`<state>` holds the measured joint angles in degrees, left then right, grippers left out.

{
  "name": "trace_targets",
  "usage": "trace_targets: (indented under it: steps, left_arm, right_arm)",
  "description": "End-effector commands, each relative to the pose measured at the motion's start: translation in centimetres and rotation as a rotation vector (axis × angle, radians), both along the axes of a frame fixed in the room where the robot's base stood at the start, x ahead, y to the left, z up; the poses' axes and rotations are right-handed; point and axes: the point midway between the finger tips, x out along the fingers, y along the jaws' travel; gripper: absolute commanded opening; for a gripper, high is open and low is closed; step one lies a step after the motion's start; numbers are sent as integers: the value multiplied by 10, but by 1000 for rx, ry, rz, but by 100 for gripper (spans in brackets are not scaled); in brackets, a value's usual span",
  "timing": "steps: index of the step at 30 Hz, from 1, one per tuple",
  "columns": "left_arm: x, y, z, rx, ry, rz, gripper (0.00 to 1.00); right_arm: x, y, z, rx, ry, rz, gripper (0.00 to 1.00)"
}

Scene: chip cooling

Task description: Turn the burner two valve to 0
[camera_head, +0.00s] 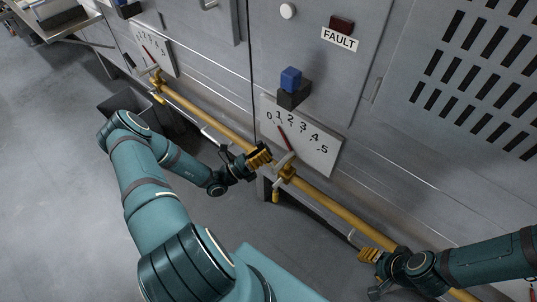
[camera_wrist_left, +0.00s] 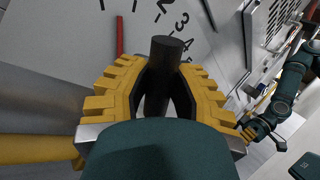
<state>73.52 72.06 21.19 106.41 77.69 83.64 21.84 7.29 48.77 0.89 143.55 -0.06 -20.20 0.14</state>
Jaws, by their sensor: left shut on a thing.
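The nearer valve (camera_head: 287,172) sits on the yellow pipe below a white dial plate (camera_head: 321,156) marked 0 to 5. Its red pointer (camera_head: 284,139) points near 1, on the side toward 0. The pointer also shows in the left wrist view (camera_wrist_left: 120,36). My left gripper (camera_head: 260,158) is at the valve, left of the dial's middle. In the left wrist view its yellow fingers close around a dark round handle (camera_wrist_left: 166,55), whose end sticks out between them. My right gripper (camera_head: 370,255) is by the pipe at lower right, away from the dial; its finger gap is unclear.
A second dial plate (camera_head: 158,50) with a red pointer and valve is farther along the pipe (camera_head: 215,122) at upper left. A blue and black knob (camera_head: 291,88) juts out above the near dial. A FAULT label (camera_head: 339,40) is on the cabinet. Open floor lies at left.

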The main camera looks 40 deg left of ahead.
Motion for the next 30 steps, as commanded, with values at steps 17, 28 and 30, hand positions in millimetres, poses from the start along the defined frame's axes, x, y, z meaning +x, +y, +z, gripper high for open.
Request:
trace_targets:
  steps: [17,28,30]
  left_arm:
    - [0,10,-9,-163,16,2,0]
    - [0,10,-9,-162,17,3,40]
    - [0,10,-9,-162,17,2,54]
  right_arm:
    - [2,0,-9,-1,-5,-1,47]
    - [2,0,-9,-1,-5,-1,47]
    - [2,0,-9,-1,-5,-1,47]
